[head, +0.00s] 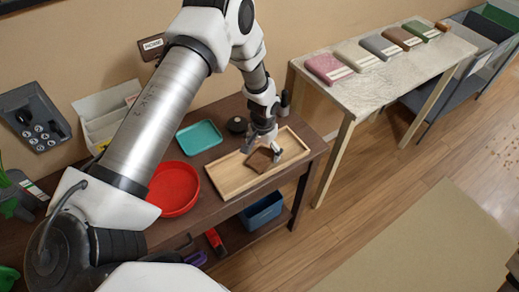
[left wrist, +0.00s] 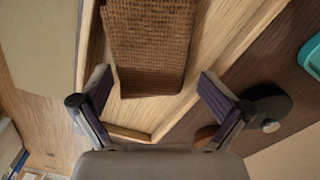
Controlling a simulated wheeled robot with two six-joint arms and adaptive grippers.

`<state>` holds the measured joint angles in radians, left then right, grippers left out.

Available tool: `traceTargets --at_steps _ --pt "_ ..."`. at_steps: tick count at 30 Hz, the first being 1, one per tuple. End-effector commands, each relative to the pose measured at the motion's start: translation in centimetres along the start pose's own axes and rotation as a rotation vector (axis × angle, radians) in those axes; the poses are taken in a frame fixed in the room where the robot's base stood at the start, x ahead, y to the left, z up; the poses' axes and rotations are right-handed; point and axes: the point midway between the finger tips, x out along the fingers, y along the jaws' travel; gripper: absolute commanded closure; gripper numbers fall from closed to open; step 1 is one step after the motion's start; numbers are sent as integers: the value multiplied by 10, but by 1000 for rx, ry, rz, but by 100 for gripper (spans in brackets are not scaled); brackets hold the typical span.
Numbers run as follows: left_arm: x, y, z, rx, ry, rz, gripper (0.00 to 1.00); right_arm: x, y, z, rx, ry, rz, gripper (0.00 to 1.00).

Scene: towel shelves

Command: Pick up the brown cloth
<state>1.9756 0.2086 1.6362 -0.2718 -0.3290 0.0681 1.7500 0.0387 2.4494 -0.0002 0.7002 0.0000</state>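The brown cloth (head: 260,160) lies folded in the light wooden tray (head: 231,181) on the dark brown table. In the left wrist view the cloth (left wrist: 150,45) shows a woven texture, and its near end reaches between the finger pads. My left gripper (head: 264,150) is at the cloth, pointing down. In the left wrist view the gripper (left wrist: 157,88) is open, with a finger on each side of the cloth and a gap to it. Whether the fingertips touch the tray cannot be told. My right gripper is not in view.
A red round tray (head: 174,188), a teal tray (head: 199,137) and a small dark round object (head: 237,125) are near the wooden tray. A blue bin (head: 262,211) sits below. Several folded cloths, including another brown one (head: 403,38), lie on the pale table (head: 365,92).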

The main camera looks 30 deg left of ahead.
Motion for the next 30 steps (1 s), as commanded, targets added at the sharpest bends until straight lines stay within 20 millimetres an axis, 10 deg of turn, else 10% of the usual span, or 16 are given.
traceTargets --at_steps 11,30 --pt "-3 5 6 3 1 -3 39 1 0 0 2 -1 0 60" --pt "-9 5 5 2 4 -3 43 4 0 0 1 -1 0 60"
